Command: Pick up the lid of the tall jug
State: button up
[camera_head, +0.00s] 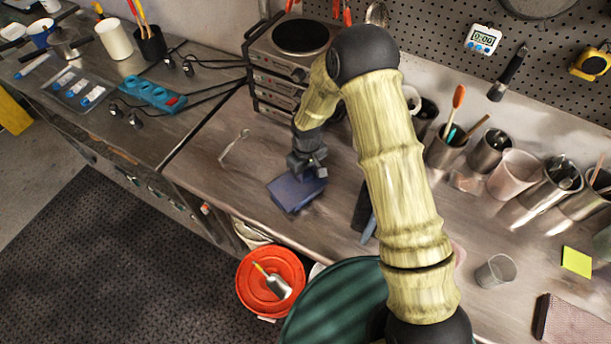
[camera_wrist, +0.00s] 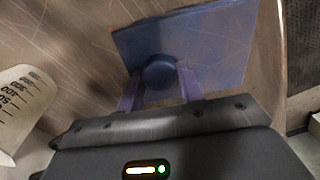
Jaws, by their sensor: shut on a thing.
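A flat, squarish blue lid (camera_head: 290,196) shows at the left part of the near bench, below my gripper (camera_head: 308,164). In the wrist view the lid (camera_wrist: 215,45) has a round knob (camera_wrist: 160,72) in its middle. My gripper's two fingers (camera_wrist: 160,88) are shut on this knob, one on each side. I cannot tell whether the lid touches the bench or hangs just above it. A pale vessel with a printed scale (camera_wrist: 22,105) stands at the left of the wrist view; I cannot tell whether it is the tall jug.
Stacked hotplate units (camera_head: 285,60) stand behind my gripper. A small metal tool (camera_head: 234,145) lies left of the lid. Metal and pink cups (camera_head: 515,172) line the bench's right back. An orange-lidded bucket (camera_head: 270,281) stands below the front edge, beside a large green bin (camera_head: 335,305).

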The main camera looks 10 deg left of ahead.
notch_tip(320, 180, up, 8)
jog(key=shift+r+b, duration=0.1)
jog(key=shift+b, duration=1)
